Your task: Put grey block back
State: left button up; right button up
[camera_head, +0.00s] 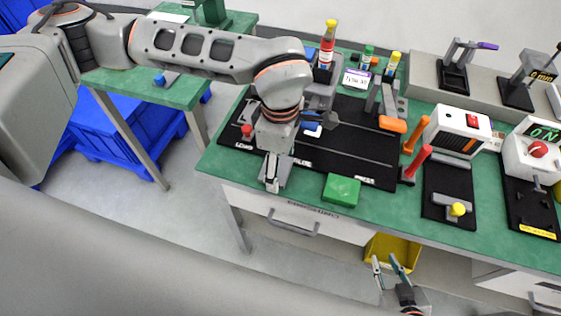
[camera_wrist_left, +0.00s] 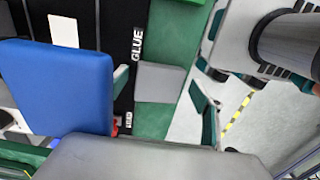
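A small grey block (camera_wrist_left: 160,82) lies on the green bench top near its front edge, beside the black mat marked GLUE. In the head view the grey block (camera_head: 286,172) is partly hidden behind my left gripper (camera_head: 271,172), which points down at it. In the left wrist view the fingers of my left gripper (camera_wrist_left: 162,92) stand apart, one to each side of the block, with gaps visible. My right gripper (camera_head: 390,272) is open and empty, low in front of the bench by a yellow bin.
The black tool mat (camera_head: 350,150) has labelled places. A green box (camera_head: 341,190) lies right of the block. A blue object (camera_wrist_left: 60,85) fills the left of the wrist view. Handled tools and a white device (camera_head: 455,130) stand further right.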

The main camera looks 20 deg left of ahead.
aim_at(280, 169)
pick_arm(q)
notch_tip(280, 169, up, 13)
jog(key=p, duration=0.1)
jog(key=shift+r, duration=0.15)
dwell(0.4)
dwell(0.5)
